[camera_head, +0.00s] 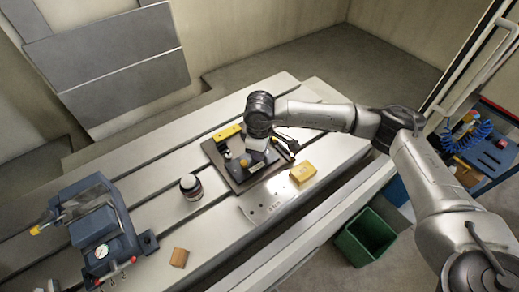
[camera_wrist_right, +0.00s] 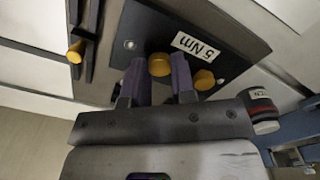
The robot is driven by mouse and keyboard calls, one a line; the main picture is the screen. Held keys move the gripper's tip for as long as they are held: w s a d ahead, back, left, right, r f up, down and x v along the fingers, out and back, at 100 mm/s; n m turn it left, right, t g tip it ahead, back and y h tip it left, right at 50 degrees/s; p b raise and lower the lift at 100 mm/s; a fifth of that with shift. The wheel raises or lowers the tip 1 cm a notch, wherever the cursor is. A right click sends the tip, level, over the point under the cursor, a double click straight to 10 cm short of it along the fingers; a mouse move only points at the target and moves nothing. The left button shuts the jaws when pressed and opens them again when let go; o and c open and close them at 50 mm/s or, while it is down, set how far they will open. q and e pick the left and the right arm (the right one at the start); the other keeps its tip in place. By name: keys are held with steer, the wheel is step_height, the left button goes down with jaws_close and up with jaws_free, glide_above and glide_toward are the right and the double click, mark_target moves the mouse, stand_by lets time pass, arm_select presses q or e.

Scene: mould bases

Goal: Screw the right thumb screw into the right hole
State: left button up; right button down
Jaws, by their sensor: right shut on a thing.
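The dark mould base plate (camera_head: 243,182) lies on the slotted table in the head view. My right gripper (camera_head: 257,158) reaches down over it. In the right wrist view, the fingers of the gripper (camera_wrist_right: 158,74) are closed on the sides of the orange-yellow right thumb screw (camera_wrist_right: 159,64). Another orange-yellow screw (camera_wrist_right: 204,79) is just outside the fingers; in the head view it shows left of the gripper (camera_head: 245,162). A small round metal spot (camera_wrist_right: 129,44) shows on the dark plate. The right hole is hidden, and I cannot tell how deep the screw sits. My left gripper is out of view.
A "5 Nm" label (camera_wrist_right: 194,46) is on the plate. A black bar (camera_wrist_right: 87,35) with a yellow knob is beside it.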

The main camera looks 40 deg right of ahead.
steer(key=m, duration=0.7)
steer(key=shift+m, duration=1)
steer(key=shift+f+m, duration=0.1)
steer(key=shift+m, duration=0.6)
steer(key=m, duration=0.4)
steer(key=c, duration=1.4)
jaws_free()
steer(key=shift+m, duration=0.5)
steer(key=o, duration=0.5)
steer(key=shift+o, duration=0.2)
